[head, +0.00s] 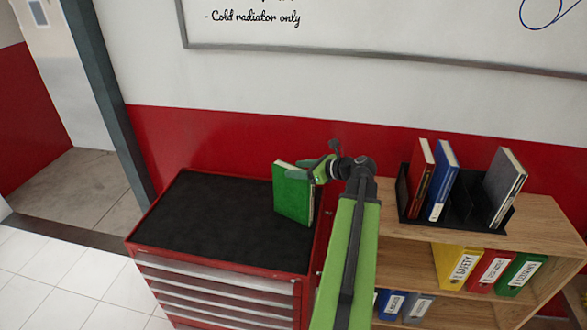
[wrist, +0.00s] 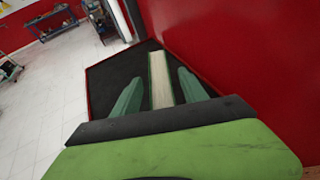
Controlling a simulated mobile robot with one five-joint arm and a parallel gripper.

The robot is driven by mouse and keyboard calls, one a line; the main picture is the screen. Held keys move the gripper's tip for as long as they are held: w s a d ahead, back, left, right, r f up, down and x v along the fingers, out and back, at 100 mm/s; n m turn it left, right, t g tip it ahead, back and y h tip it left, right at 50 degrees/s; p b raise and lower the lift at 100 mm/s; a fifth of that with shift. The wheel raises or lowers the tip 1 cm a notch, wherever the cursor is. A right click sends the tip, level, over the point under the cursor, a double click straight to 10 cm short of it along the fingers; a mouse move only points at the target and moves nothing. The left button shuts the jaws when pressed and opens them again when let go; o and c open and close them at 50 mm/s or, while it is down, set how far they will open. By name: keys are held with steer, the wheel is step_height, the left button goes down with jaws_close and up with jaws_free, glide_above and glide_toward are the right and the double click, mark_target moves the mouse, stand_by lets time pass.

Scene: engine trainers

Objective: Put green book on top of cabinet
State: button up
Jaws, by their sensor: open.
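The green book (head: 292,194) stands upright on the black top of the red cabinet (head: 200,222), near its right end. Its bottom edge appears to rest on the mat. My gripper (head: 320,168) is at the book's upper right part, reaching in from the right. In the wrist view the gripper (wrist: 160,88) is open, with one finger on each side of the book (wrist: 160,80). Gaps show between the book and both fingers. The cabinet top (wrist: 112,80) also shows below the book there.
A wooden shelf (head: 545,222) stands right of the cabinet. On it a black rack (head: 462,212) holds red, blue and grey books; binders fill the shelf below. A red and white wall with a whiteboard (head: 350,25) is behind. The cabinet top's left and middle are clear.

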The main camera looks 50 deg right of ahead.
steer(key=p+v, duration=0.3)
steer(key=v, duration=0.7)
steer(key=shift+s, duration=0.1)
